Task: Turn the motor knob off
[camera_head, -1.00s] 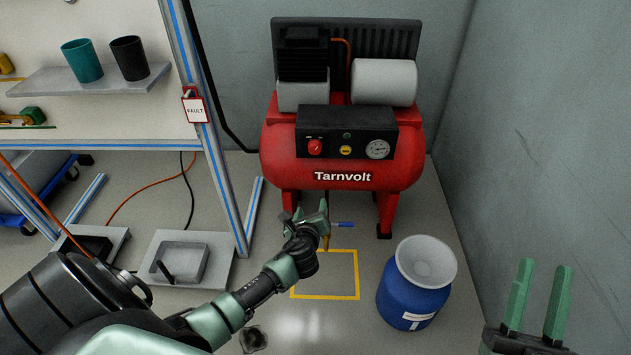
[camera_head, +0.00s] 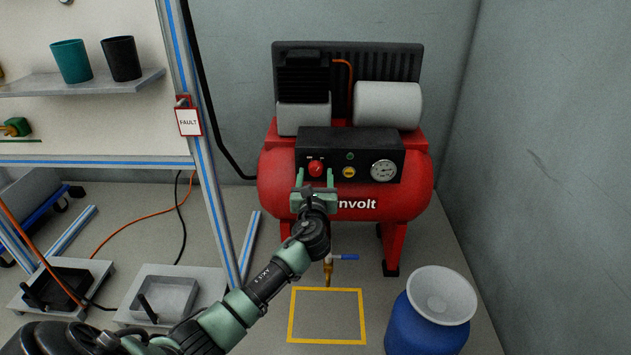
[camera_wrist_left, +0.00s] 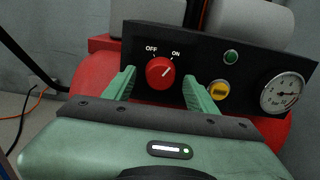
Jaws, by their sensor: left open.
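The red motor knob (camera_head: 316,168) is on the black control panel of the red Tarnvolt compressor (camera_head: 274,178). In the left wrist view the knob (camera_wrist_left: 160,73) sits below the labels OFF, at left, and ON, at right. Its white mark points up and right, toward ON. My left gripper (camera_head: 315,176) is open in front of the panel. In the left wrist view its green fingers (camera_wrist_left: 157,84) stand one on each side of the knob, apart from it in the picture. I cannot tell whether the tips reach the knob's depth. My right gripper is not in view.
A green button (camera_wrist_left: 231,57), a yellow button (camera_wrist_left: 219,89) and a pressure gauge (camera_wrist_left: 283,92) are right of the knob. A blue drum (camera_head: 428,318) stands at lower right, beside a yellow floor square (camera_head: 326,289). A wall closes off the right side.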

